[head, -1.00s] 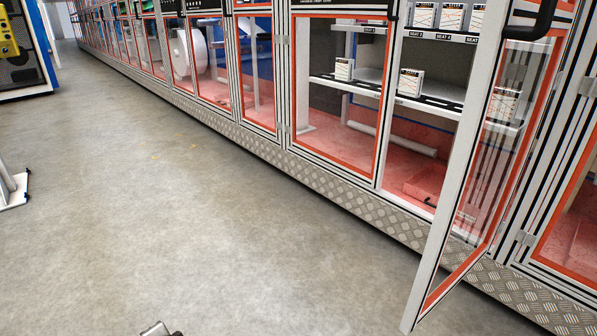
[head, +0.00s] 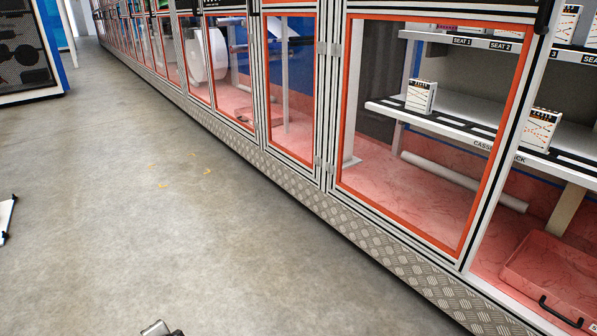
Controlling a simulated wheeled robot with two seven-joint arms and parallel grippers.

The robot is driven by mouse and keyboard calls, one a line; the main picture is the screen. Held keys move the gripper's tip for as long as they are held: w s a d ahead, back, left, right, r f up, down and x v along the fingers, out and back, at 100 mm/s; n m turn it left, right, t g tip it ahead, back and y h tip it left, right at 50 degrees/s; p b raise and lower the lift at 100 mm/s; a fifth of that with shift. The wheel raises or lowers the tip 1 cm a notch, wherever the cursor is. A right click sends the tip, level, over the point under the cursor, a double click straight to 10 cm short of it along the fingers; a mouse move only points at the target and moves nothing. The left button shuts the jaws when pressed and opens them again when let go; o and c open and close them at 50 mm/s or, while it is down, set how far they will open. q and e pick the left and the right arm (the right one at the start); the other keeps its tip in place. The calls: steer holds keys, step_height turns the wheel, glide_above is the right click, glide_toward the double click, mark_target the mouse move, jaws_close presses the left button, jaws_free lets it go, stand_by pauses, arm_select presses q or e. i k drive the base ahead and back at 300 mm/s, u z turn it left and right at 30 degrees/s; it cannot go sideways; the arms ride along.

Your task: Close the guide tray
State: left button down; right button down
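A red tray (head: 552,268) with a black handle sits low inside the cabinet at the bottom right of the head view. Its right end is cut off by the frame edge, and its label is only partly visible, so I cannot confirm that it is the guide tray. A small grey metal part, seemingly the tip of my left gripper (head: 158,329), shows at the bottom edge, far left of the tray and over the floor. Its fingers are too cut off to tell open from shut. My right gripper is not in view.
A long row of framed cabinets with clear panels (head: 430,130) runs along the right. A shelf (head: 450,112) holding small white boxes (head: 421,96) is above the tray. A tread-plate kickboard (head: 345,225) runs along the base.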

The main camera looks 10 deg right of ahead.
mark_target(556, 274)
steer(key=i, duration=1.7)
steer(key=z, duration=3.4)
steer(key=i, duration=1.65)
steer(key=u, duration=0.05)
